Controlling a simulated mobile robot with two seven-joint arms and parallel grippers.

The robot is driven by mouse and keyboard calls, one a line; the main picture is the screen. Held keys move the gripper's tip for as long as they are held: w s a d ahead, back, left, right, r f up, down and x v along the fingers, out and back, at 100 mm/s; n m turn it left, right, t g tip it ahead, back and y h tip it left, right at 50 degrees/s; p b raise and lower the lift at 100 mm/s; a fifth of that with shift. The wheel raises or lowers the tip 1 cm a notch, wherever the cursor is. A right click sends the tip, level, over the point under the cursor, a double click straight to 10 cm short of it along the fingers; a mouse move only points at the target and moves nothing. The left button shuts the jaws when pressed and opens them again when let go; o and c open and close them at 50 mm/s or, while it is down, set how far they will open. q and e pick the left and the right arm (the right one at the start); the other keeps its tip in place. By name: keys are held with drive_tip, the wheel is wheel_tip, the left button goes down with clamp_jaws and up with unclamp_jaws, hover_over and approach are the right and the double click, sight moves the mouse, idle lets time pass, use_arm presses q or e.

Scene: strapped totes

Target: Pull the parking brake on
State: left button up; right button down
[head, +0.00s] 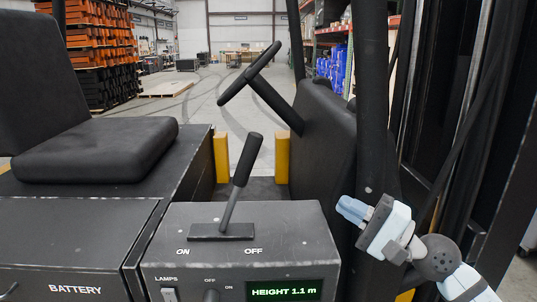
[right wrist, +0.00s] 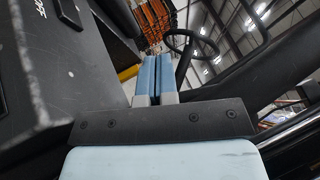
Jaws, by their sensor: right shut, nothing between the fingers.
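The parking brake lever (head: 240,180) is a black lever with a thick grip, rising from a slotted plate on top of a dark console (head: 290,222). ON is printed below the plate's left end and OFF below its right part. The lever leans to the right, to the OFF side. My right gripper (head: 352,209) is to the right of the console, apart from the lever, its fingers pointing left. In the right wrist view its blue fingers (right wrist: 156,80) are together with nothing between them. The lever cannot be made out there. My left gripper is not in view.
The console front has a lamps switch (head: 169,295), a knob (head: 211,295) and a height display (head: 285,291) reading 1.1 m. A black seat (head: 95,147) is at left, a steering wheel (head: 250,73) behind the lever. A dark post (head: 372,100) stands behind my right gripper.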

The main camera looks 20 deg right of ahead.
sight(239, 182)
use_arm(q)
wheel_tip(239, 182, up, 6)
drive_tip(key=p, duration=0.5)
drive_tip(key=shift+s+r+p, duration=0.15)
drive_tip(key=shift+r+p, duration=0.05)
drive_tip(key=shift+p, duration=0.2)
use_arm(e)
drive_tip(key=s+a+x, duration=0.2)
drive_tip(key=x, duration=1.4)
drive_tip(key=shift+w+r, duration=0.15)
drive_tip(key=shift+r, duration=0.1)
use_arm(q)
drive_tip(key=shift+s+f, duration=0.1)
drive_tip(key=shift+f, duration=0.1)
use_arm(e)
drive_tip(key=shift+a, duration=0.1)
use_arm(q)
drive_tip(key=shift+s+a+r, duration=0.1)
use_arm(e)
drive_tip(key=shift+w, duration=0.15)
